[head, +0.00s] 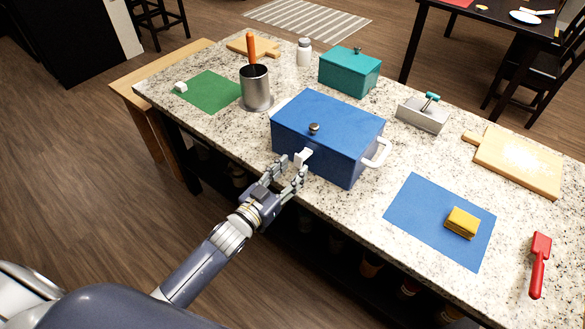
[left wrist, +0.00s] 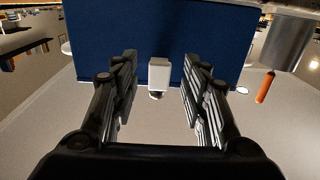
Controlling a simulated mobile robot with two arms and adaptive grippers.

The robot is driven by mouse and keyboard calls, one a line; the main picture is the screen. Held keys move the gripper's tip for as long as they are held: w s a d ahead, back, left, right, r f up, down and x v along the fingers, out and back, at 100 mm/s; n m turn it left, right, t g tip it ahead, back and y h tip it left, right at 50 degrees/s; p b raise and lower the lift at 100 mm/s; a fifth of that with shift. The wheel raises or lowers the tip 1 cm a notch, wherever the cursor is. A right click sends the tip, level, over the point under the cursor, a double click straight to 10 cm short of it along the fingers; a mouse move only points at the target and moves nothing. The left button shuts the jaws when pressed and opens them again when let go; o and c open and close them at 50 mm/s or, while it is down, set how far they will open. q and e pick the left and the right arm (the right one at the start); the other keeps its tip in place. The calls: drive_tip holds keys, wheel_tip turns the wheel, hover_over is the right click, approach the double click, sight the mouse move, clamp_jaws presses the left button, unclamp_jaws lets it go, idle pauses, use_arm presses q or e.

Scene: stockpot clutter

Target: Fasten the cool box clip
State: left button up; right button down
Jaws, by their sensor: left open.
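The blue cool box (head: 325,135) stands on the speckled counter with its lid down, a dark knob (head: 314,128) on top and a white side handle (head: 378,154). Its white clip (head: 304,156) is on the front face. I cannot tell whether it is latched. My left gripper (head: 291,168) is open at the box's front, close to the clip. In the left wrist view the clip (left wrist: 159,73) lies between the two spread fingers (left wrist: 160,85), with a gap on each side, against the blue box wall (left wrist: 155,25). My right gripper is not in view.
A steel pot (head: 256,90) with an orange-handled tool stands left of the box. A teal box (head: 349,71) and a grey block with a teal handle (head: 422,114) stand behind. A blue mat (head: 420,205) with a yellow sponge (head: 462,222) lies to the right.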

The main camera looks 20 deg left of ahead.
use_arm(q)
drive_tip(key=shift+w+d, duration=0.2)
drive_tip(key=shift+w, duration=0.35)
clamp_jaws()
drive_tip(key=shift+r, duration=0.1)
